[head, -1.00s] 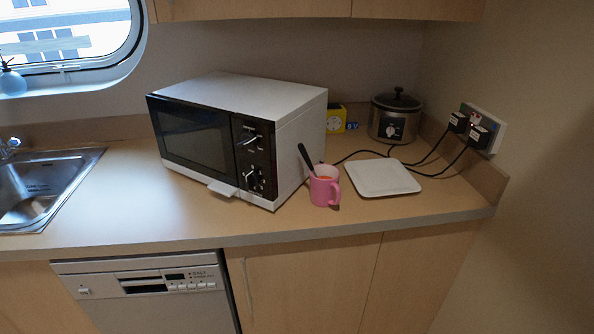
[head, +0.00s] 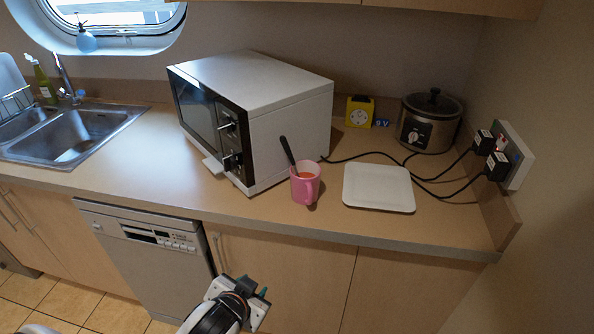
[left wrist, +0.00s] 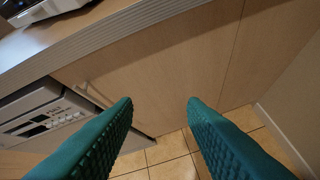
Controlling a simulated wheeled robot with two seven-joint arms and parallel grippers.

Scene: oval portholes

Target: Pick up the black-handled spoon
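The black-handled spoon (head: 287,151) stands tilted in a pink mug (head: 305,186), its handle leaning up and to the left over the rim. Its lower end is hidden in the mug, which holds something orange-red. The mug stands on the counter to the right of the microwave. My left gripper (head: 251,286) is in front of the cabinet doors, below the counter edge and apart from the spoon. In the left wrist view, its two green fingers (left wrist: 160,103) are wide apart with nothing between them. My right gripper is not in view.
The microwave (head: 262,95) stands close to the left of the mug. A white plate (head: 379,188) lies to its right. A slow cooker (head: 428,124), yellow box (head: 359,112) and black cables are behind. The counter front edge (head: 330,230) lies above my left gripper. The counter left of the microwave is clear.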

